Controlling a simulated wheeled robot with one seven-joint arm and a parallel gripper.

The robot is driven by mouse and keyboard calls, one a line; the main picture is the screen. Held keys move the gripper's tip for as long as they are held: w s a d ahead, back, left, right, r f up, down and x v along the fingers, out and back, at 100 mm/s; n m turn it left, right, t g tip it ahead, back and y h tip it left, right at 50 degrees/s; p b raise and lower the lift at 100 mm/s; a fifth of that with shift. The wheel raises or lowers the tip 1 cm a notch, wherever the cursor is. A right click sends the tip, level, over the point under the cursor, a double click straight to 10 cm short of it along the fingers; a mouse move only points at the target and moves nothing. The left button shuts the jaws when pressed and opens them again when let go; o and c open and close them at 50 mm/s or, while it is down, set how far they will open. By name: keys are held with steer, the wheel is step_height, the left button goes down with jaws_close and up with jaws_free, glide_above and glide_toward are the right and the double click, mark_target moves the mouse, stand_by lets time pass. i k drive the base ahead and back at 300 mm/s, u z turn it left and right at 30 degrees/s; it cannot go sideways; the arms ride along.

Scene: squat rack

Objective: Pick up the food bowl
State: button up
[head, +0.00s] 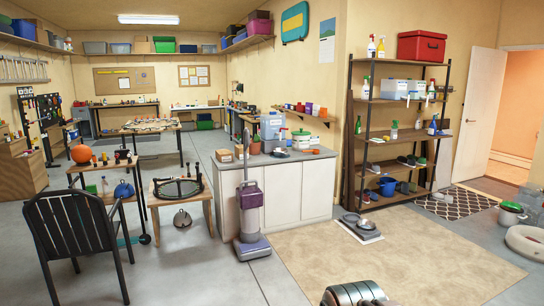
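A low, flat grey item (361,227) with a rounded top lies on the floor by the left foot of the metal shelf rack. It may be the food bowl, perhaps on a mat, but it is too small to tell for sure. No other clear food bowl shows. A rounded metal part of my own arm shows at the bottom edge, right of centre, well short of that item. My gripper's fingers do not show.
A beige rug (400,252) covers open floor ahead. A white counter (290,192) and an upright vacuum (251,215) stand left of it. The shelf rack (371,130) is behind. A round pet bed (527,243) and a bucket (510,214) are at right. A dark chair (73,225) is at left.

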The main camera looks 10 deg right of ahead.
mark_target(282, 154)
steer(key=z, duration=0.3)
steer(key=i, duration=2.3)
steer(key=z, duration=0.3)
steer(key=i, duration=1.85)
steer(key=u, duration=0.2)
steer(key=i, duration=2.55)
steer(key=u, duration=0.3)
